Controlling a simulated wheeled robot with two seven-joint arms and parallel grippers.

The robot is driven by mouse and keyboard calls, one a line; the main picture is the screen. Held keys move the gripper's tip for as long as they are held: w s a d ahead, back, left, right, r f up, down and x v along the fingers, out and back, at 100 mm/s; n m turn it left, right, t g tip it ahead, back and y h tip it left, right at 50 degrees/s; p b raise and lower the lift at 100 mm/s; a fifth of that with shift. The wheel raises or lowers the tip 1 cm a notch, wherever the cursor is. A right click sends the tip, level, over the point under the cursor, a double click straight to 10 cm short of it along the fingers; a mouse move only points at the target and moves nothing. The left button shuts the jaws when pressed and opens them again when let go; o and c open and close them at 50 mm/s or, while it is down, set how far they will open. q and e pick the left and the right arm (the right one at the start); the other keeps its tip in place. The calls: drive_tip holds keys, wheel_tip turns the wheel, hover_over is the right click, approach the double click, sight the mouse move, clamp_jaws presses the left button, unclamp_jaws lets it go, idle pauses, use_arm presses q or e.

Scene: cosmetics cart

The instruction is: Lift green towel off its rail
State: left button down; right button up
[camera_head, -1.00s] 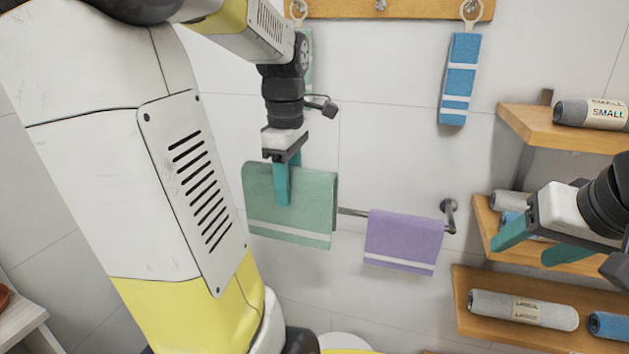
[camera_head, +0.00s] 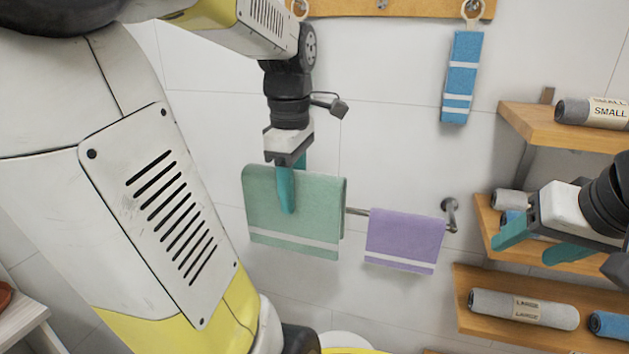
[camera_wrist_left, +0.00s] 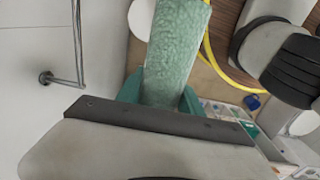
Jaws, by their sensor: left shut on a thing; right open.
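The green towel (camera_head: 315,215), with a white band near its bottom, hangs folded from my left gripper (camera_head: 290,188), which is shut on its top edge. The towel also shows in the left wrist view (camera_wrist_left: 176,50), between the teal fingers. There the metal rail (camera_wrist_left: 77,40) stands to the left, with a gap of bare wall between it and the towel. In the head view the towel hides the rail's left part; its bare middle (camera_head: 357,211) shows to the right. My right gripper (camera_head: 540,243) is open and empty in front of the shelves.
A purple towel (camera_head: 404,240) hangs on the rail's right part. A blue towel (camera_head: 460,78) hangs from a hook on the wooden board (camera_head: 400,9). Wooden shelves (camera_head: 560,131) with rolled towels stand at the right. My left arm covers much of the left side.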

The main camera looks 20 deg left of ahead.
sight(298, 207)
use_arm(q)
drive_tip(key=shift+s+d, duration=0.5)
drive_tip(key=shift+s, duration=0.25)
drive_tip(key=shift+s+d, duration=0.5)
drive_tip(key=shift+s, duration=0.3)
drive_tip(key=shift+s+d, duration=0.5)
drive_tip(key=shift+s, duration=0.25)
